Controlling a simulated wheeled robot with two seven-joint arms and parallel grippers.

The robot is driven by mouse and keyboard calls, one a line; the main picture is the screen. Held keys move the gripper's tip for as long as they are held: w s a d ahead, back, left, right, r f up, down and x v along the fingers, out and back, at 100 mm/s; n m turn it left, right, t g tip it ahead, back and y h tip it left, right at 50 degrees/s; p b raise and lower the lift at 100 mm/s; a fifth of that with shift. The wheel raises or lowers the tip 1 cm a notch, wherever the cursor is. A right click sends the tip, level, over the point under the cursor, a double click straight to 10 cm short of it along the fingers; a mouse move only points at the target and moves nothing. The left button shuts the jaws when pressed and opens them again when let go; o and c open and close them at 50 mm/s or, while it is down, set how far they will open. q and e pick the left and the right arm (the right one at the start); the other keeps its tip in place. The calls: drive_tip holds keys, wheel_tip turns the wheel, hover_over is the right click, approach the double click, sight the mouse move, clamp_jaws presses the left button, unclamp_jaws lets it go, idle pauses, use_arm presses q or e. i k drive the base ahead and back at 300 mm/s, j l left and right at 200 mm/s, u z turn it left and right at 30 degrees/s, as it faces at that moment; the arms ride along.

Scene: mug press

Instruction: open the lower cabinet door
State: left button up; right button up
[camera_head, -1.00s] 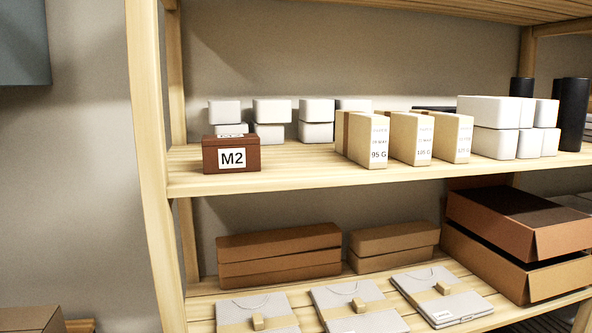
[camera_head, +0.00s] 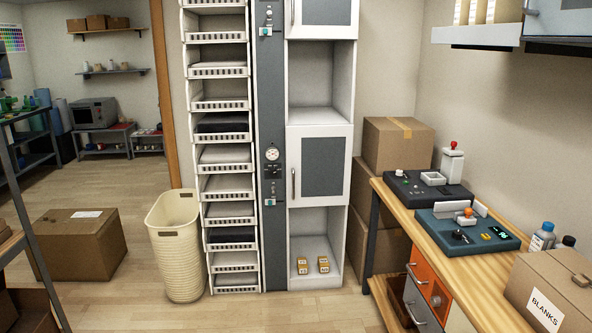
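A tall white cabinet stands at the centre of the head view. Its lower cabinet door (camera_head: 322,165) is white with a grey panel and looks shut. A vertical metal handle (camera_head: 293,184) sits on the door's left side. Above this door is an open compartment (camera_head: 318,95), and above that an upper door (camera_head: 325,11) with its own handle, also shut. Neither of my grippers shows in the view.
A slotted tray rack (camera_head: 222,140) and a cream bin (camera_head: 174,245) stand left of the cabinet. Stacked cardboard boxes (camera_head: 396,145) and a wooden workbench (camera_head: 437,270) are on the right. A box (camera_head: 78,245) lies on the left floor. The floor before the cabinet looks clear.

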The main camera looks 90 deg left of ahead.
sight(319, 158)
drive_tip(key=u, duration=2.75)
drive_tip(key=i+j+z, duration=0.2)
drive_tip(key=i, duration=0.4)
drive_tip(key=i+z, duration=0.2)
drive_tip(key=i, duration=0.4)
drive_tip(key=i+j+z, duration=0.15)
drive_tip(key=i+j, duration=0.2)
drive_tip(key=i, duration=0.2)
drive_tip(key=i+j+z, duration=0.2)
drive_tip(key=i, duration=0.35)
drive_tip(key=i+j+z, duration=0.2)
drive_tip(key=i+j, duration=0.3)
